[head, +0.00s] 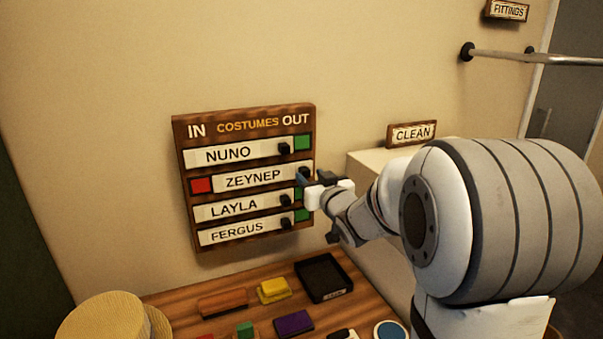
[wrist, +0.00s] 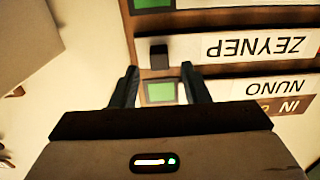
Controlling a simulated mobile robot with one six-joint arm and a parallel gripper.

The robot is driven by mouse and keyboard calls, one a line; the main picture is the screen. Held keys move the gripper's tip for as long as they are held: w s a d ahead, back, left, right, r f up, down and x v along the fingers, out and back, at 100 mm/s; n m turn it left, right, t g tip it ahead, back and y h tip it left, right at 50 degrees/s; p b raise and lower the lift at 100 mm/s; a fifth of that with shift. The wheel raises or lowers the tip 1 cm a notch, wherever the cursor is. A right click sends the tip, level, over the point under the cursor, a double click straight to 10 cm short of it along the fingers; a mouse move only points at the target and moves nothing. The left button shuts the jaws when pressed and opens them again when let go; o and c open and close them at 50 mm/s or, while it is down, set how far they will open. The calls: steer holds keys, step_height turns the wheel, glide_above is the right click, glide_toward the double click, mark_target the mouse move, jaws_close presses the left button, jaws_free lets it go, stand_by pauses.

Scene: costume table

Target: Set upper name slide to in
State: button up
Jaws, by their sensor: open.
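The wooden name board (head: 245,112) hangs on the wall, marked IN at left and OUT at right. The top slide, NUNO (head: 232,154), sits left with green showing at its right. The second slide, ZEYNEP (head: 250,180), sits right with red showing at its left. My gripper (head: 308,183) is open at the board's right edge, by the ZEYNEP knob (head: 304,172). The wrist view is upside down. There the ZEYNEP knob (wrist: 158,56) shows between and slightly beyond my fingertips (wrist: 159,70). NUNO's knob is not visible there.
LAYLA (head: 235,208) and FERGUS (head: 238,232) sit left below, with green at right. Under the board is a wooden table (head: 180,302) with a black tray (head: 323,278), coloured blocks and a straw hat (head: 105,318). A CLEAN sign (head: 412,134) stands at right.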

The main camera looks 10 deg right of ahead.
steer(key=shift+w+a, duration=0.25)
steer(key=shift+w, duration=0.85)
jaws_close()
